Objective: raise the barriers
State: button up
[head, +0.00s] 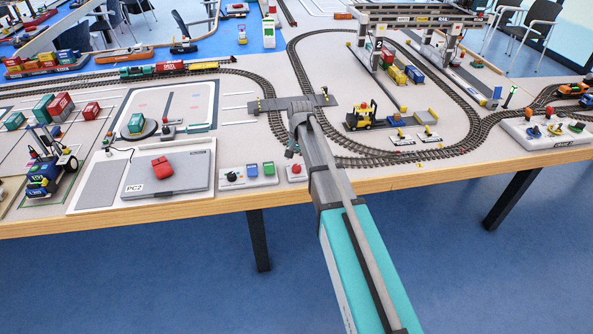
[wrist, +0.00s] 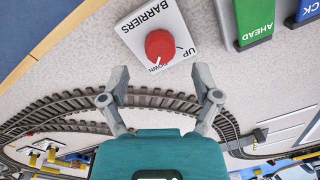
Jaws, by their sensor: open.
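The white control box marked BARRIERS (wrist: 133,27) fills the top middle of the wrist view. Its round red knob (wrist: 160,46) has UP and DOWN labels beside it, and a pale mark on the knob seems to face DOWN. The box also shows near the table's front edge in the head view (head: 297,178). My gripper (wrist: 161,78) is open and empty, its fingertips spread just short of the knob, one toward each side. In the head view my arm hides part of the dark crossing plate (head: 264,105), and I cannot make out how the barriers stand.
Beside the box are a green AHEAD switch (wrist: 254,20) and a blue switch (wrist: 307,10). Track loops (head: 345,160) and a yellow vehicle (head: 361,116) are to the right of my arm.

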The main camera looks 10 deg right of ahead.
aim_at(297, 166)
jog(key=shift+a+f+b, duration=0.1)
jog(key=shift+f+b, duration=1.45)
jog(key=shift+f, duration=0.3)
jog(key=shift+c, duration=0.3)
grip_shut()
